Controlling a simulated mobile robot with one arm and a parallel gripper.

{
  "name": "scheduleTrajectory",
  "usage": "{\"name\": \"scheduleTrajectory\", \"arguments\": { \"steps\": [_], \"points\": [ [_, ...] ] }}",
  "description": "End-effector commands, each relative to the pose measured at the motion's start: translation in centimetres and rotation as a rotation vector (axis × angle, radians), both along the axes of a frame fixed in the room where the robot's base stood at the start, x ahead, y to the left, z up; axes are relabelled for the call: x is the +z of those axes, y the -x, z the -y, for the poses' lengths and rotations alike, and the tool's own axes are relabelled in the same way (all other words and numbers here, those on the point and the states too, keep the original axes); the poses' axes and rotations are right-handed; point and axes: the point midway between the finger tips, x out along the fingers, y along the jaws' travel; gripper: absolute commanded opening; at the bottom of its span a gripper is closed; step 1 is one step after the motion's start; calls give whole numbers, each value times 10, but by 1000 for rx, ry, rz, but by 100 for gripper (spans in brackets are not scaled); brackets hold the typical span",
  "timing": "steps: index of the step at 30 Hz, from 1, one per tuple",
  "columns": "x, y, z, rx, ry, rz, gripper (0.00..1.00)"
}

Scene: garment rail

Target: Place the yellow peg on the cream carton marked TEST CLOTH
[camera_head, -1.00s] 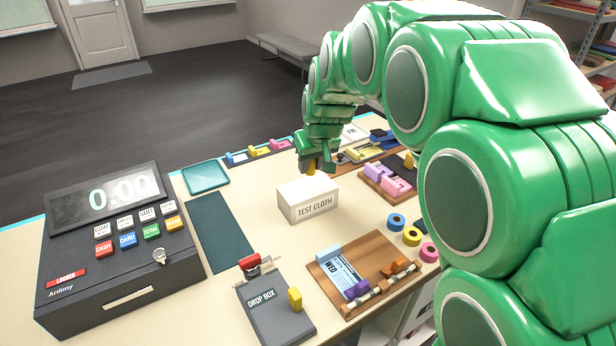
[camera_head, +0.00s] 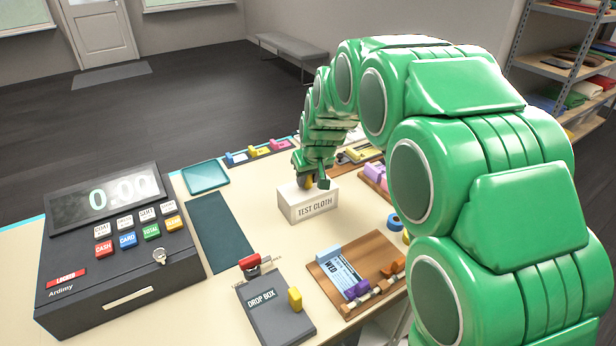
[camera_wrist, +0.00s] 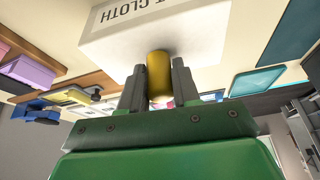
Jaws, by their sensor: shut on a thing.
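The cream carton (camera_head: 308,206) marked TEST CLOTH stands on the counter near the middle of the head view. It also shows at the top of the wrist view (camera_wrist: 205,35), with its lettering inverted. My gripper (camera_head: 314,182) is low over the carton's top. In the wrist view its two grey fingers are shut on the yellow peg (camera_wrist: 159,76), one finger on each side. The peg's far end overlaps the carton in that view. I cannot tell whether the peg touches the carton's top. In the head view the fingers largely hide the peg.
A dark cash register (camera_head: 120,245) stands at the left. A grey drop box (camera_head: 275,308) and a wooden board (camera_head: 352,272) lie in front of the carton. A teal tray (camera_head: 205,177) and dark mat (camera_head: 221,230) lie left of it. Pink blocks and tape rolls are at the right.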

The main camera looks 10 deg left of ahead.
Motion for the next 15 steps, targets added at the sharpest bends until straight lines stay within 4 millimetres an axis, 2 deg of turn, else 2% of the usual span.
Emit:
{"name": "scheduleTrajectory", "arguments": {
  "steps": [7,8,12,15],
  "points": [
    [-3,0,0,0,0,0,2],
    [-3,0,0,0,0,0,34],
    [-3,0,0,0,0,0,56],
    [-3,0,0,0,0,0,57]
  ]
}}
